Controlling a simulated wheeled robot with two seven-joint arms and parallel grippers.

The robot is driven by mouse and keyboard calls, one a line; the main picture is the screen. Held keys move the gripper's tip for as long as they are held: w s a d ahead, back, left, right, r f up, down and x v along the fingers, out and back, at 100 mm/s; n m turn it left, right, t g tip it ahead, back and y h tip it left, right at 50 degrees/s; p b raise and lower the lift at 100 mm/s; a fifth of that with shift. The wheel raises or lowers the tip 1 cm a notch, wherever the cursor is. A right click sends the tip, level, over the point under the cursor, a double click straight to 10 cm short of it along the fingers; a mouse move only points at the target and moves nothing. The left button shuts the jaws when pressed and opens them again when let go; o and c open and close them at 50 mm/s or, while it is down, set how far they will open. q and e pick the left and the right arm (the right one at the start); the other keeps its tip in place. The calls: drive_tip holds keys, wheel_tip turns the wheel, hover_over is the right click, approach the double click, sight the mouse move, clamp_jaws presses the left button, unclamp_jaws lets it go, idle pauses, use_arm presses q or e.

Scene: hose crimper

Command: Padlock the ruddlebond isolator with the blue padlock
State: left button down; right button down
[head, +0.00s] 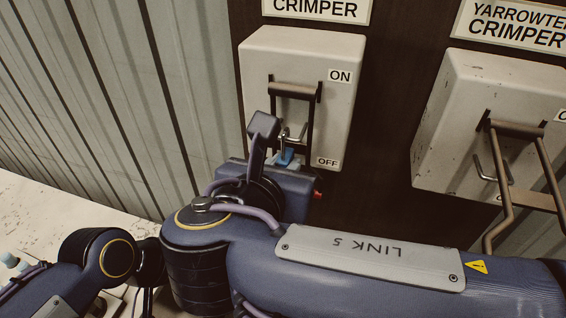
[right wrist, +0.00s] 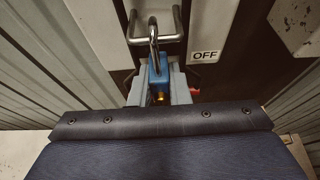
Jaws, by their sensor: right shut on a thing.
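My right gripper (head: 284,164) is shut on the blue padlock (head: 286,155), at the lower part of the left pale isolator box (head: 315,60). The plate above that box ends in CRIMPER; its first word is cut off. In the right wrist view the padlock (right wrist: 157,69) sits upright between the fingertips of my gripper (right wrist: 160,88), its metal shackle up. The shackle overlaps the box's metal staple (right wrist: 172,35); I cannot tell whether it passes through or is closed. The dark handle (head: 296,91) hangs down towards OFF, its lower end hidden. My left gripper is not in view.
A second isolator box (head: 465,95), labelled YARROWTE… CRIMPER, stands to the right, its handle (head: 550,185) jutting outward. Both are on a dark panel (head: 385,130). A corrugated wall (head: 90,100) is at left. My right arm covers the lower middle.

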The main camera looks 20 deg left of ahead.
drive_tip(key=c, duration=1.3)
unclamp_jaws()
drive_tip(key=shift+s, duration=0.1)
